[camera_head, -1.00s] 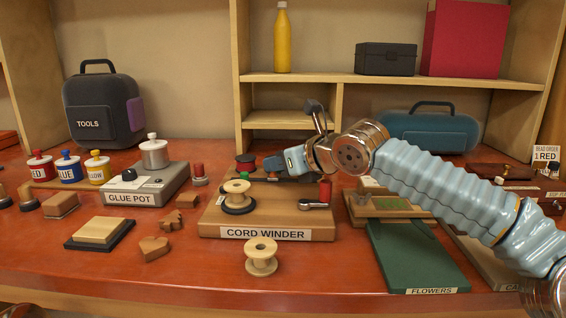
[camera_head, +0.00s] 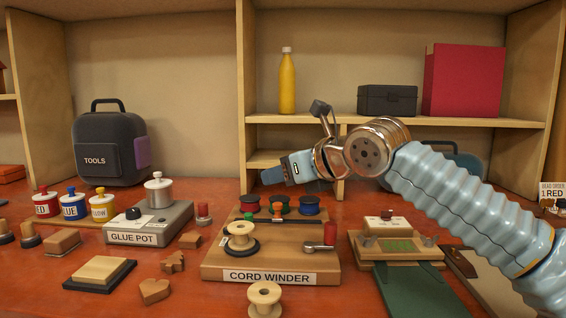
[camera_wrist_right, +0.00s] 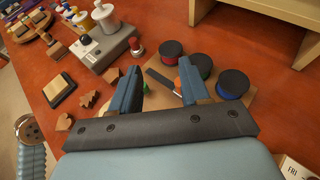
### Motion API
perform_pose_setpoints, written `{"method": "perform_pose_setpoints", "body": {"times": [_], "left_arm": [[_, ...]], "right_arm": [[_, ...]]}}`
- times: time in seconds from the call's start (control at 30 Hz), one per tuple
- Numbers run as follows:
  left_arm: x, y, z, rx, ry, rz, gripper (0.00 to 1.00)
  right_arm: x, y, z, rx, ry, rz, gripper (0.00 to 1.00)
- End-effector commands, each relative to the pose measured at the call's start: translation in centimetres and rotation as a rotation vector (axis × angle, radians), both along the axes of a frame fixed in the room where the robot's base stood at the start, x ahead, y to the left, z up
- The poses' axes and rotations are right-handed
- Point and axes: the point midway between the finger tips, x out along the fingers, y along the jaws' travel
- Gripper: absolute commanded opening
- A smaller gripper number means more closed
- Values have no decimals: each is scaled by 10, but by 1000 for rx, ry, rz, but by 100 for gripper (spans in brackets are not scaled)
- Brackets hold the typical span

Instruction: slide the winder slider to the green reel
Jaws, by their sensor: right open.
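The cord winder (camera_head: 220,268) is a wooden board with red (camera_head: 249,203), green (camera_head: 279,200) and blue (camera_head: 309,205) reels along its back. Its small orange slider knob (camera_head: 277,208) stands on a dark track in front of the green reel. In the right wrist view, the fingers (camera_wrist_right: 160,88) are spread above the board; the right finger partly covers the orange knob (camera_wrist_right: 178,83). The green reel (camera_wrist_right: 200,66) shows beyond it. My left gripper is out of view.
A pale spool (camera_head: 240,235) and a red-handled crank (camera_head: 328,238) are on the winder's front. A loose spool (camera_head: 264,298) stands before it. The glue pot (camera_head: 150,225) is at left, a wooden press-like stand (camera_head: 395,250) at right. Shelves rise behind.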

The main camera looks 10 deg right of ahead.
Motion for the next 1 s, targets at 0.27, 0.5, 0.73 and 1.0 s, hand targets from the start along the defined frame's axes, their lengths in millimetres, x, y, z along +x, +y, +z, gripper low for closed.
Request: {"method": "perform_pose_setpoints", "body": {"times": [0.27, 0.5, 0.73, 1.0], "left_arm": [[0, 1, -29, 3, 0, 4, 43], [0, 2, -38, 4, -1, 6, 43], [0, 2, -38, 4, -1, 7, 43], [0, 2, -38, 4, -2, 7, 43]], "right_arm": [[-62, 15, 33, 1, -3, -1, 46], [-95, 23, 52, 1, -1, 1, 46], [-101, 24, 56, 1, 0, 0, 46], [-101, 24, 56, 1, 0, 0, 46]]}}
